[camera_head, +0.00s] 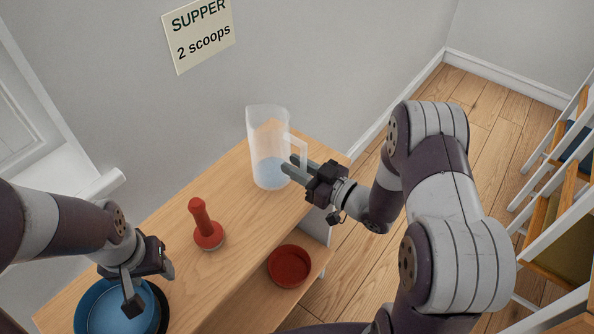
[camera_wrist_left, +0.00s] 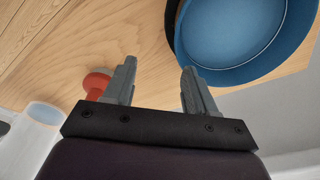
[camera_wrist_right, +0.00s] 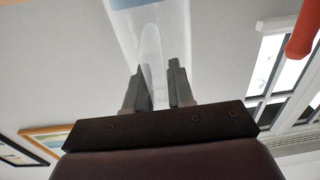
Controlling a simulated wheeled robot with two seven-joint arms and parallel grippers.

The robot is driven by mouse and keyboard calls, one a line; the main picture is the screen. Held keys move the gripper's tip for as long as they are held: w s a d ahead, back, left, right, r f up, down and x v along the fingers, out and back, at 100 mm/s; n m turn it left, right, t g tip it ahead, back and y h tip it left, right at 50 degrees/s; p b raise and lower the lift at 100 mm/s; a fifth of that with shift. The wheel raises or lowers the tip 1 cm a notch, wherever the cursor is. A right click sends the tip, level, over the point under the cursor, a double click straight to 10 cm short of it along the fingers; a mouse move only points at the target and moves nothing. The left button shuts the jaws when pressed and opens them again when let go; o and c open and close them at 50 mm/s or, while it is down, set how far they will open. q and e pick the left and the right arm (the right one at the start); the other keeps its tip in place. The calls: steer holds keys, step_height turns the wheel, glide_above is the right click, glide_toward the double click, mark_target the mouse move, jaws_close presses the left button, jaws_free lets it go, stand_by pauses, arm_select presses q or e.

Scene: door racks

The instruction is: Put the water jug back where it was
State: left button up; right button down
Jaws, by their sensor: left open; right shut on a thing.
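The water jug (camera_head: 268,145) is clear, with some bluish water low inside, and appears upright at the far end of the wooden table, by the wall. My right gripper (camera_head: 290,168) is shut on the jug's handle, on the jug's right side. In the right wrist view the jug (camera_wrist_right: 150,18) rises between and beyond the fingers (camera_wrist_right: 162,85). I cannot tell whether its base touches the table. My left gripper (camera_head: 150,285) is open and empty above the blue bowl (camera_head: 112,308) at the near left. The left wrist view shows its fingers (camera_wrist_left: 155,85) apart.
A red plunger-shaped object (camera_head: 205,228) stands mid-table. A red bowl (camera_head: 289,266) sits on a lower shelf at the table's right side. A paper sign (camera_head: 199,36) reading "SUPPER 2 scoops" is on the wall. White racks (camera_head: 565,160) stand at far right. Tabletop between plunger and jug is clear.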

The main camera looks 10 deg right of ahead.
steer(key=shift+w+f, duration=0.15)
steer(key=shift+f, duration=0.7)
steer(key=c, duration=1)
jaws_free()
steer(key=shift+f, duration=0.15)
